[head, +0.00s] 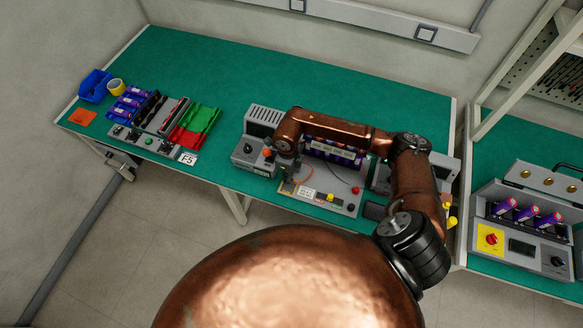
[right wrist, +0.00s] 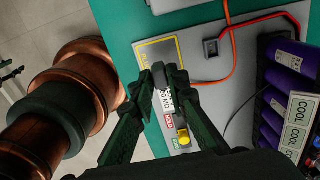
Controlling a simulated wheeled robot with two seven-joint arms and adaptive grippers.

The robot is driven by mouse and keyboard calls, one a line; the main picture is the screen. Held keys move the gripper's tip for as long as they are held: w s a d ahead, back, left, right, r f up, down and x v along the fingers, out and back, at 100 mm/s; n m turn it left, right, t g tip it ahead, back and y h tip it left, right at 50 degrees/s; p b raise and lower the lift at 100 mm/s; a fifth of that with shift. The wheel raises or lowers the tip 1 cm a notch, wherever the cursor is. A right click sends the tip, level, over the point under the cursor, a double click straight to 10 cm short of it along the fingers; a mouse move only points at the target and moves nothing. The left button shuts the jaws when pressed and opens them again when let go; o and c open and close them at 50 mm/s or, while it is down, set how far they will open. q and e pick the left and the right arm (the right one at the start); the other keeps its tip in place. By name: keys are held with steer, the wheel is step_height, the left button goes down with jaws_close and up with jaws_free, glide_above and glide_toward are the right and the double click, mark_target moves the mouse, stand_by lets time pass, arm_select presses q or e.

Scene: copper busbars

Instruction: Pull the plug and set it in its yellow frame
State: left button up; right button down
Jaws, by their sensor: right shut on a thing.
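My right gripper (right wrist: 166,78) is shut on the dark plug (right wrist: 158,70), which shows between its fingertips. An orange cable (right wrist: 228,74) runs from near the fingers and bends away over the grey panel. The yellow frame (right wrist: 178,40) is a painted outline on the panel's corner, just beyond the fingertips; the gripper covers part of it. I cannot tell whether the plug touches the panel. A dark square socket (right wrist: 211,47) lies to the right, apart from the plug. In the head view my right gripper (head: 286,172) is over the panel's left side. My left gripper is out of view.
The panel (head: 312,203) carries a yellow button (right wrist: 184,137) and labels near the fingers. Purple cells (right wrist: 298,58) stand at its right. A grey unit with an orange knob (head: 267,153) stands close left of the gripper. The green bench (head: 330,75) is clear behind.

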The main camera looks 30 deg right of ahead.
step_height(320, 180, down, 4)
steer(key=shift+r+b, duration=0.2)
steer(key=shift+b, duration=0.7)
steer(key=shift+r, duration=0.1)
steer(key=shift+f+b, duration=0.3)
steer(key=shift+f, duration=0.15)
steer(key=shift+f, duration=0.1)
steer(key=shift+f+b, duration=0.25)
steer(key=shift+b, duration=0.1)
steer(key=c, duration=1.8)
jaws_free()
